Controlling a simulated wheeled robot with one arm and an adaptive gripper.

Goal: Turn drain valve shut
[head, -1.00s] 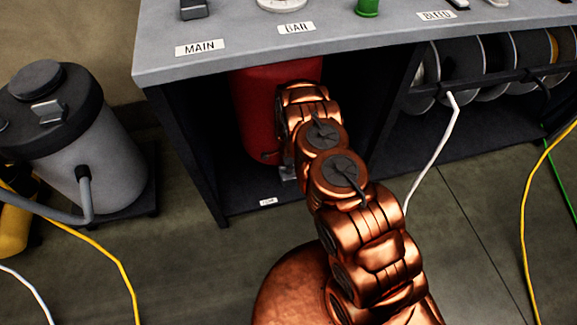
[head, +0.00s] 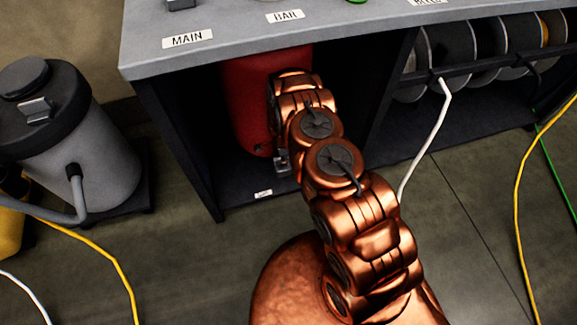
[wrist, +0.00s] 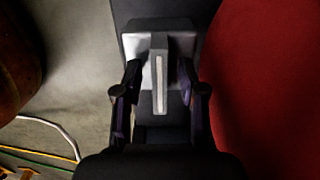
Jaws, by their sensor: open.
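In the wrist view a dark grey valve lever (wrist: 160,75) with a pale stripe stands in front of a light grey plate (wrist: 133,48). I take it for the drain valve. My gripper (wrist: 163,92) is open, with one dark finger on each side of the lever. I cannot tell whether either finger touches it. A red tank (wrist: 275,80) fills the right of the wrist view. In the head view the red tank (head: 245,100) stands inside the bench's left bay, and my arm reaches in beside it. My arm hides most of the valve area there.
The grey bench top (head: 230,35) overhangs the bay. A small white label (head: 263,194) sits on the bay's floor edge. Cable reels (head: 450,50) and a white hose (head: 425,135) are to the right.

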